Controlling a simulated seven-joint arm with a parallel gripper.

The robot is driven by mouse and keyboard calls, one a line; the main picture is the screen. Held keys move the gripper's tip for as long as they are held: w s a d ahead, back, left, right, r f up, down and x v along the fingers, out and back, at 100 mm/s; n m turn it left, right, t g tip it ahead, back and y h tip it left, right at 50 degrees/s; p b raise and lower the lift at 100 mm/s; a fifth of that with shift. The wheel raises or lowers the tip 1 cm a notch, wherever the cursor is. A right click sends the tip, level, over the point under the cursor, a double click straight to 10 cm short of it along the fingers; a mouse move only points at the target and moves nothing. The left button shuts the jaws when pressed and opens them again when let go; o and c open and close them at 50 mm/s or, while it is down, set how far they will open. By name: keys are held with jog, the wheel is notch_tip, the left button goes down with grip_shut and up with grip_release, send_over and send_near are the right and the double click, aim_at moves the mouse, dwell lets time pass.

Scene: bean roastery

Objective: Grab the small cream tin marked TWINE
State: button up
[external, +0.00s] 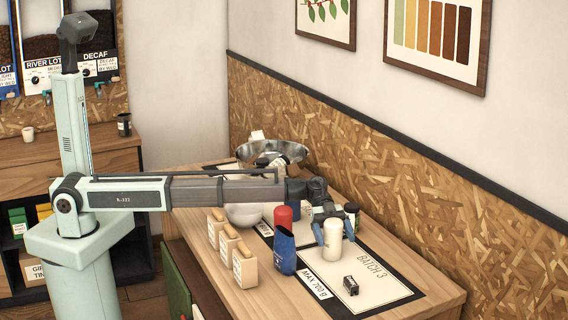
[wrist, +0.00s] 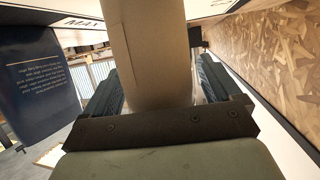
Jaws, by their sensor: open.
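A small cream cylindrical tin (external: 332,242) stands on the mat, near the top of the BATCH 3 area; no TWINE marking is readable on the side I see. My gripper (external: 333,229) is open, with one finger on each side of the tin. In the wrist view the tin (wrist: 148,50) appears as a tan cylinder running up between the fingers of my gripper (wrist: 157,82). I cannot tell whether either finger touches it.
A small dark block (external: 350,285) lies in front. Several tan bags (external: 244,268) line the table's left side. A metal bowl (external: 272,152) is behind; the mat's front right is clear.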

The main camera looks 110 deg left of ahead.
jog(key=shift+c, duration=0.3)
jog(key=c, duration=1.2)
jog(key=shift+r, duration=0.1)
